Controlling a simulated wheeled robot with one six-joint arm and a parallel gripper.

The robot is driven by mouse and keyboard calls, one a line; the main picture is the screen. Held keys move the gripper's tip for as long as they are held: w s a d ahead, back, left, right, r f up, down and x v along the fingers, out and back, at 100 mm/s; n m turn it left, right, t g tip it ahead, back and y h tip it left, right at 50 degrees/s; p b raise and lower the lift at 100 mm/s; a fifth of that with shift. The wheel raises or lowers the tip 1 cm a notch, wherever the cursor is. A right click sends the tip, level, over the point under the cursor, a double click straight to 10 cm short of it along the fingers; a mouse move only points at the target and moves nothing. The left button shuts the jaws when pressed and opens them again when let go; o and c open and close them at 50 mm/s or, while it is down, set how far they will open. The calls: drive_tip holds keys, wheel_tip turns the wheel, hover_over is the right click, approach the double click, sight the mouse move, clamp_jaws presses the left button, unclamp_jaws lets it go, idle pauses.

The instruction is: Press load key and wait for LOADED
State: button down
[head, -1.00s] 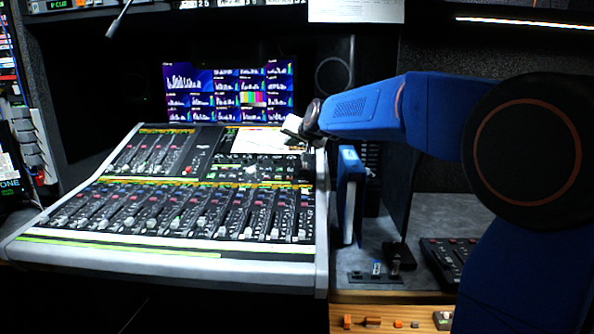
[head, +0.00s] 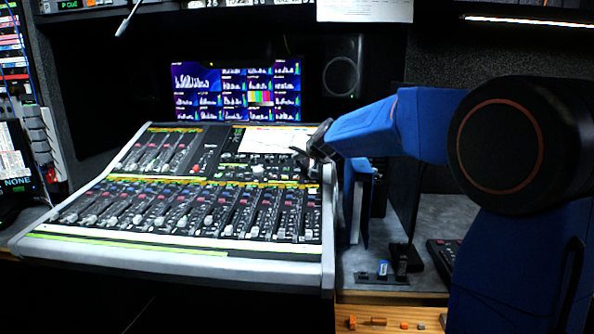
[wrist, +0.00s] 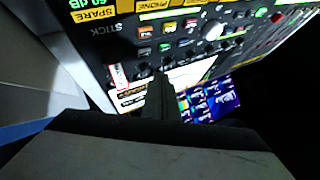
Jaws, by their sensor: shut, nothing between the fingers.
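The mixing console (head: 180,253) stands at the centre-left in the head view. Its upper right panel carries small keys (wrist: 166,47) beside the label "STICK" in the wrist view, with lit coloured keys (wrist: 190,24) and a white knob (wrist: 213,30) nearby. I cannot read which one is the load key. My gripper (head: 318,145) is over the upper right of the console. In the wrist view its fingers (wrist: 157,88) are closed together, close to the small keys; whether they touch is unclear. A screen (head: 18,184) at the far left reads "NONE".
A monitor (head: 236,92) with bar graphs stands behind the console. A white sheet (head: 275,139) lies on its upper part. A blue upright object (head: 357,205) stands just right of the console, with a small desk (head: 430,215) beyond it.

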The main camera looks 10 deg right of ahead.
drive_tip(key=shift+w+d+f, duration=0.1)
drive_tip(key=shift+w+f, duration=0.15)
drive_tip(key=shift+f, duration=0.35)
drive_tip(key=shift+w+f, duration=0.25)
drive_tip(key=shift+f, duration=0.35)
drive_tip(key=shift+f, duration=0.1)
idle(1.3)
drive_tip(key=shift+w+d+f, duration=0.1)
drive_tip(key=shift+w+f, duration=0.05)
drive_tip(key=shift+f, duration=0.15)
drive_tip(key=shift+w+f, duration=0.15)
drive_tip(key=shift+f, duration=0.25)
idle(0.7)
drive_tip(key=shift+r, duration=0.1)
drive_tip(key=shift+s+r, duration=0.3)
drive_tip(key=shift+r, duration=0.4)
drive_tip(key=shift+s+a+r, duration=0.15)
drive_tip(key=shift+s+r, duration=0.15)
drive_tip(key=shift+r, duration=0.45)
drive_tip(key=shift+s+a+r, duration=0.1)
drive_tip(key=shift+s+r, duration=0.25)
drive_tip(key=shift+r, duration=0.45)
drive_tip(key=shift+s+a+r, duration=0.15)
drive_tip(key=shift+s+r, duration=0.15)
drive_tip(key=shift+r, duration=0.45)
